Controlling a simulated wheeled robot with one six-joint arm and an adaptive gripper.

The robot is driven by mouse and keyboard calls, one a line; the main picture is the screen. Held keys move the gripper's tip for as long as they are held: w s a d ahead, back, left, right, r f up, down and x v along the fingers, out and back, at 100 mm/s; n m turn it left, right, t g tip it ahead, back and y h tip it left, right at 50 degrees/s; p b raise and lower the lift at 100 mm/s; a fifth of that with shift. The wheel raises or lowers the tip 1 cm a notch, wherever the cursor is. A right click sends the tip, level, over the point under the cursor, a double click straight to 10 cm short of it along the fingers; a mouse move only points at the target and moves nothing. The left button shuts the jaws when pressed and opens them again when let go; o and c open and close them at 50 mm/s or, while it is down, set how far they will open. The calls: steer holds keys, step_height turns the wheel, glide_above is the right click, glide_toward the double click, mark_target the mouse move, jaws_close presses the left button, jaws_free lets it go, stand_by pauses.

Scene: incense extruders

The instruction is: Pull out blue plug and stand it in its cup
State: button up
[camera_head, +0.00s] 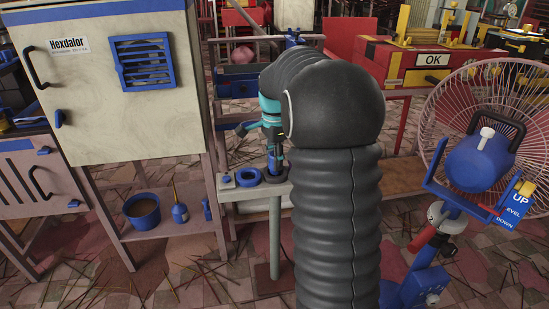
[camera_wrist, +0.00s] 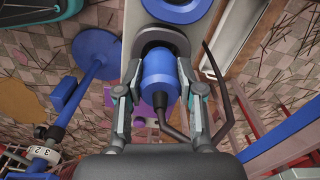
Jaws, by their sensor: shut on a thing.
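My gripper (camera_head: 273,146) is in front of the small grey stand, partly hidden behind my arm in the head view. In the wrist view my gripper (camera_wrist: 159,72) is shut on the blue plug (camera_wrist: 158,78), a blue cylinder with a dark curved handle or cable. The plug's far end meets a dark, grey-rimmed round part; whether it is still seated there I cannot tell. The plug also shows below my gripper in the head view (camera_head: 274,166). A blue ring with a dark centre, possibly the cup (camera_head: 248,177), is on the stand to its left.
The stand's pale top (camera_head: 233,194) is narrow. A white cabinet (camera_head: 120,110) stands to the left, with a blue bucket (camera_head: 142,211) and blue bottle (camera_head: 180,213) on its lower shelf. A pink-caged fan (camera_head: 486,150) stands to the right. Thin sticks litter the floor.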

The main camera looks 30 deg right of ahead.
steer(key=shift+f+b, duration=0.3)
steer(key=shift+f, duration=0.35)
steer(key=o, duration=1.2)
steer(key=shift+o, duration=0.2)
steer(key=shift+r, duration=0.1)
step_height(320, 180, up, 12)
steer(key=shift+f, duration=0.1)
